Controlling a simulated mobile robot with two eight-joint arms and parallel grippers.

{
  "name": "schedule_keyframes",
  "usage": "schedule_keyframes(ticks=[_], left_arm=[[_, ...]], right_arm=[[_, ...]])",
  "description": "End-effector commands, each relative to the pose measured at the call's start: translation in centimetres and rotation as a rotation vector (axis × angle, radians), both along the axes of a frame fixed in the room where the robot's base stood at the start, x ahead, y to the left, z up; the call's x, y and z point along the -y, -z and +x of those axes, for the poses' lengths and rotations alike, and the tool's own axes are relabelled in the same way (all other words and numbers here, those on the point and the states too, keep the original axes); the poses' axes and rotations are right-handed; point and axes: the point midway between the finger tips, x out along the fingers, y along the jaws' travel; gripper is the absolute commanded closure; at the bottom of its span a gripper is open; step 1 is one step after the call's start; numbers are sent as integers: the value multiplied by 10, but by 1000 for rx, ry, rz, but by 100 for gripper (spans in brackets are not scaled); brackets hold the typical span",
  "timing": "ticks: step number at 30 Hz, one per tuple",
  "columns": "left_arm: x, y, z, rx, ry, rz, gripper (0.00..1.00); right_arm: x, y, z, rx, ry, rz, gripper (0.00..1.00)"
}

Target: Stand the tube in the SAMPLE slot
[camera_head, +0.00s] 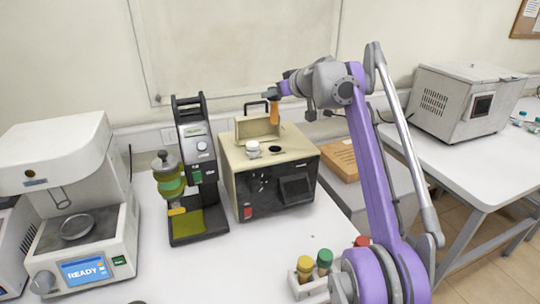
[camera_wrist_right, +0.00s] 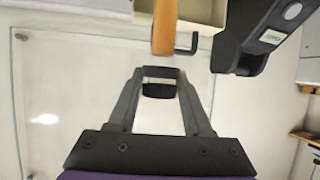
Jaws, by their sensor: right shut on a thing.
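An orange tube (camera_head: 273,108) hangs roughly upright from my right gripper (camera_head: 279,90), above the beige tester box (camera_head: 240,178). The gripper is shut on its upper part. The top of the box has a dark round opening (camera_head: 274,150) beside a white knob-like cap (camera_head: 253,148). The tube's lower end appears above and apart from this opening. I cannot read any SAMPLE label. My left gripper is not in view.
A black stand device (camera_head: 198,160) with a green-yellow vessel stands left of the box. A white machine reading READY (camera_head: 85,245) is far left. A rack (camera_head: 312,288) with capped tubes is at the front, partly behind my arm. A cardboard-coloured box (camera_head: 342,158) lies right.

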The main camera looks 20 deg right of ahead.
Motion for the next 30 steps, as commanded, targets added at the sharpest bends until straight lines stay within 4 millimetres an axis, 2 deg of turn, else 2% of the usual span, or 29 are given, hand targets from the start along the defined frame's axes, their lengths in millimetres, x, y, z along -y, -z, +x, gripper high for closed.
schedule_keyframes(ticks=[1,3,9,12,19,25,30], left_arm=[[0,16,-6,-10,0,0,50],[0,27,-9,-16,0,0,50],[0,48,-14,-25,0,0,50],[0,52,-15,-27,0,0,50],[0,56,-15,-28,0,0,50],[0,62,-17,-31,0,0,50],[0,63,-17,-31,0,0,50]], right_arm=[[0,23,-1,-5,0,0,100],[0,42,-1,-5,0,0,100],[0,92,-1,-2,0,0,100],[0,110,-1,-1,0,0,100],[0,129,-1,-1,0,0,100],[0,159,-1,-1,0,0,100],[0,165,-1,-1,0,0,100]])
